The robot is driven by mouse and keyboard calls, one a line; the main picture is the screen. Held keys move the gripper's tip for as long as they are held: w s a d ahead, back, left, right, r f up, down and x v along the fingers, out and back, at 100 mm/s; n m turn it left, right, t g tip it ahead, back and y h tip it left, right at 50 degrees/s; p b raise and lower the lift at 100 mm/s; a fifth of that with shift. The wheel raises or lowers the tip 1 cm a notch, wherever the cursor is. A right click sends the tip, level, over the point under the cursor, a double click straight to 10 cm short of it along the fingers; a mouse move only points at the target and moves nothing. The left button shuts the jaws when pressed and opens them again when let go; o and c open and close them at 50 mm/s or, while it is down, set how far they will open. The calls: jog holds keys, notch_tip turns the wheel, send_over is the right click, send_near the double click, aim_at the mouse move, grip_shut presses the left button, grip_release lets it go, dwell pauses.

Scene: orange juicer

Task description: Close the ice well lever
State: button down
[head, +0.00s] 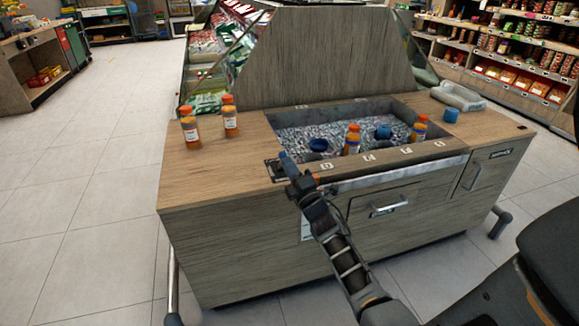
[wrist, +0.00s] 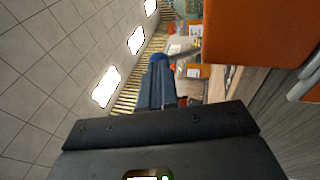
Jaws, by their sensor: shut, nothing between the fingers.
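The ice well (head: 375,133) is a metal-rimmed basin full of ice, set in a wooden counter. A small dark fitting (head: 272,170) sits at its front left corner; I cannot tell whether it is the lever. A small orange part (head: 316,179) shows just right of my gripper (head: 286,158). A large orange block (wrist: 255,35) fills the upper right of the wrist view; I cannot tell whether it is the lever. My gripper, with blue tips, is shut and empty over the front left corner. The wrist view shows its fingers (wrist: 160,80) together. Contact is unclear.
Two orange-capped bottles (head: 230,120) stand on the counter's left side. Bottles (head: 352,140) and blue-topped items stand in the ice. A clear wrapped item (head: 458,97) lies at back right. A drawer handle (head: 388,207) projects from the front. The counter's front left is clear.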

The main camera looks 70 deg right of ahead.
jog(key=shift+w+d+r+g+y+p, duration=0.2)
jog(key=shift+r+p, duration=0.3)
jog(key=shift+p, duration=0.6)
jog(key=shift+w+d+r+g+y+p, duration=0.1)
jog(key=shift+r+g+y+p, duration=0.25)
jog(key=shift+p, duration=0.75)
jog(key=d+g+p, duration=0.1)
jog(key=p, duration=0.2)
jog(key=shift+w+r+m+y, duration=0.3)
jog(key=shift+r+m+y, duration=0.05)
jog(key=shift+r+m, duration=0.05)
jog(key=shift+w+d+r+p, duration=0.45)
jog(key=shift+w+d+p, duration=0.25)
jog(key=shift+p, duration=0.2)
jog(key=shift+w+d+r, duration=0.3)
jog(key=shift+w+d, duration=0.4)
jog(key=shift+d, duration=0.15)
jog(key=shift+r, duration=0.15)
